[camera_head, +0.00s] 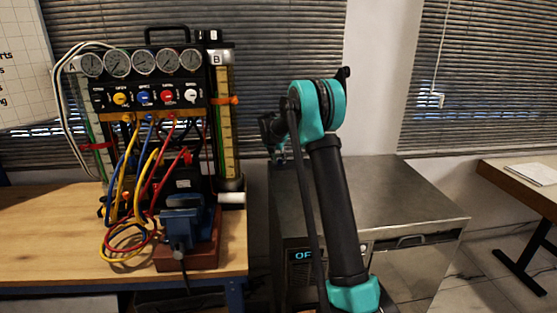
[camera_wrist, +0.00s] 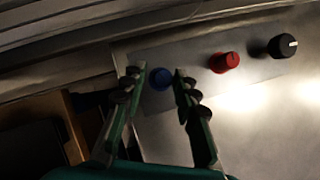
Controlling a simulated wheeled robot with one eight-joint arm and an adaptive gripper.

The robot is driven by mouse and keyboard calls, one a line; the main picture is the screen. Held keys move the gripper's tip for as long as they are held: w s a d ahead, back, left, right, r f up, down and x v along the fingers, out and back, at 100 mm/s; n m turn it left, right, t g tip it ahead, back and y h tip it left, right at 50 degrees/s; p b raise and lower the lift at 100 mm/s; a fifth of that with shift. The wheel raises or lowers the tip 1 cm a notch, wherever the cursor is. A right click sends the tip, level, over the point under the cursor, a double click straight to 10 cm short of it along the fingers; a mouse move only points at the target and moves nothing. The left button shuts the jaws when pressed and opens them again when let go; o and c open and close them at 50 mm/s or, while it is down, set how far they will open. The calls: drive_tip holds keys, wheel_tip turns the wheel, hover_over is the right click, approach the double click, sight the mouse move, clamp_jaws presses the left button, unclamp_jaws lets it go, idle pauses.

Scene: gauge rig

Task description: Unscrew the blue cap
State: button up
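In the wrist view, the blue cap (camera_wrist: 161,79) is a small round cap on a grey metal surface. My gripper (camera_wrist: 160,74) is open, with one green-and-black finger on each side of the blue cap. A small gap shows between the cap and each finger, and I cannot tell how far the fingertips reach down beside it. In the head view, my arm reaches over the left side of the steel cabinet (camera_head: 400,190). My gripper is mostly hidden there behind the arm, and I cannot make out this blue cap.
A red cap (camera_wrist: 224,62) and a black knob (camera_wrist: 283,46) stand in line right of the blue cap. A gauge rig (camera_head: 145,75) with hoses and a blue vise (camera_head: 187,222) stand on the wooden bench (camera_head: 50,225) at left. The cabinet's right top is clear.

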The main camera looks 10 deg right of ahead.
drive_tip(key=m+g+h, duration=0.1)
drive_tip(key=m, duration=0.2)
drive_tip(key=shift+m+h, duration=0.3)
